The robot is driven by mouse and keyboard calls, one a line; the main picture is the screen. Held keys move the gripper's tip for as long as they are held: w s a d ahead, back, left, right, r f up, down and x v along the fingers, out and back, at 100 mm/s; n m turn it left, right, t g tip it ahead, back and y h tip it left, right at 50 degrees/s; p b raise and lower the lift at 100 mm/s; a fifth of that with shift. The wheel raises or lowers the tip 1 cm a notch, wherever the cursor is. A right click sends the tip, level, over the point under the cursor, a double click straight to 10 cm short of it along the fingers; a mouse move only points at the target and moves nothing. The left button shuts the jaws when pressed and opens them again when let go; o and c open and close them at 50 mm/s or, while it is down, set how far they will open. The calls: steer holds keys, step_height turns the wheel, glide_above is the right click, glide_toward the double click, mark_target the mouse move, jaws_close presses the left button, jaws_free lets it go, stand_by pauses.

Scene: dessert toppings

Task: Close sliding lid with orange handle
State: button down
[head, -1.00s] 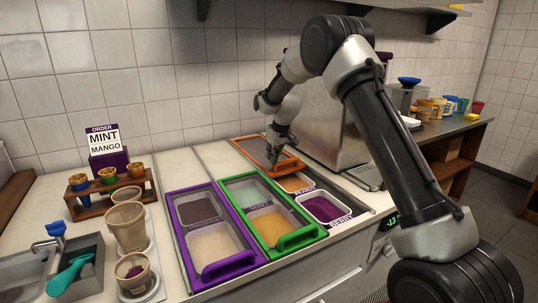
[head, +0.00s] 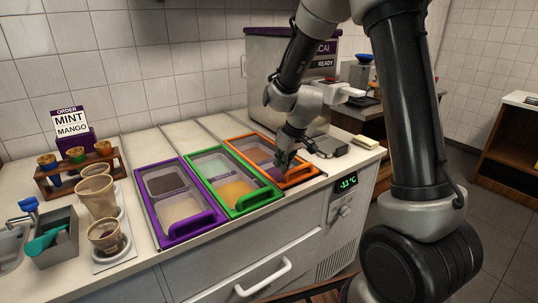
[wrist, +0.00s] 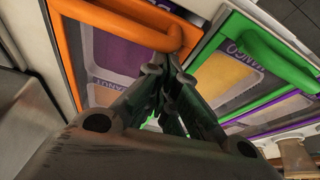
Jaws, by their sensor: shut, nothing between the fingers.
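The orange-framed sliding lid (head: 237,147) lies over the right-hand pair of tubs, which show through its clear pane. Its orange handle (head: 301,176) is at the counter's front edge. My gripper (head: 278,161) is shut and empty, low over the front part of this lid beside the handle. In the wrist view, my gripper's fingertips (wrist: 165,70) are close to one end of the orange handle (wrist: 118,18). I cannot tell if they touch it. My gripper hides part of the lid's front right area.
A green lid (head: 252,201) and a purple lid (head: 193,230) cover tubs to the left. Cups (head: 97,196) and a sink (head: 55,238) are further left. A steel machine (head: 270,75) stands behind, and a grey pad (head: 328,146) lies to the right.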

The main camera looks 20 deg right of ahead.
mark_target(287, 173)
steer(key=shift+s+d, duration=0.3)
steer(key=shift+s, duration=0.6)
steer(key=shift+s+d, duration=0.25)
steer(key=shift+s, duration=0.65)
steer(key=shift+f, duration=0.1)
steer(key=w, duration=0.1)
steer(key=w+a, duration=0.1)
steer(key=w, duration=0.1)
steer(key=shift+w+a+r, duration=0.3)
steer(key=shift+w+r, duration=0.05)
steer(key=shift+r, duration=0.05)
steer(key=v, duration=1)
steer(key=s+d+r+m, duration=0.1)
steer(key=s+d+r, duration=0.1)
steer(key=s, duration=0.6)
steer(key=s+d+r+m+h, duration=0.1)
steer(key=s+d+r+m, duration=0.1)
steer(key=s, duration=0.6)
steer(key=s+d+r+m, duration=0.2)
steer(key=s+r, duration=0.3)
steer(key=s, duration=0.4)
steer(key=shift+d+t+h, duration=0.3)
steer(key=shift+d, duration=0.55)
steer(key=shift+r, duration=0.15)
